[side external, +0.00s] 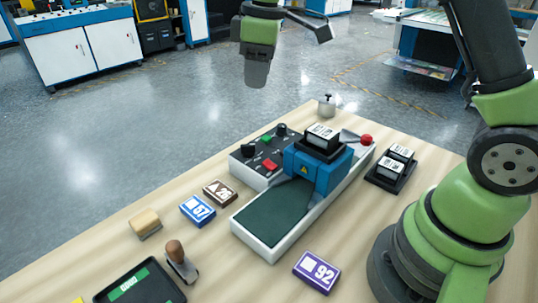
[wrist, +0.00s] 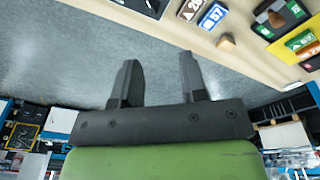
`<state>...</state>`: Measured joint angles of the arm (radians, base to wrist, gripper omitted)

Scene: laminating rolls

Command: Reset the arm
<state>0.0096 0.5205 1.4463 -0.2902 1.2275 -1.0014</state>
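My gripper (side external: 257,80) hangs high beyond the far edge of the wooden table, over the grey floor, with its fingers pointing down. In the wrist view my gripper (wrist: 159,72) has its two dark fingers apart with nothing between them, so it is open and empty. The laminating machine (side external: 270,210) stands on the table well below and to the right of my gripper, with a blue roller housing (side external: 318,168) and a red-knobbed lever (side external: 365,140). No object touches my gripper.
A blue block (side external: 197,210), a brown block (side external: 219,193) and a purple block (side external: 316,271) lie around the machine. A wooden-handled stamp (side external: 180,262) and a dark tray (side external: 140,285) are at the front left. A black holder (side external: 391,170) stands right. Air around my gripper looks clear.

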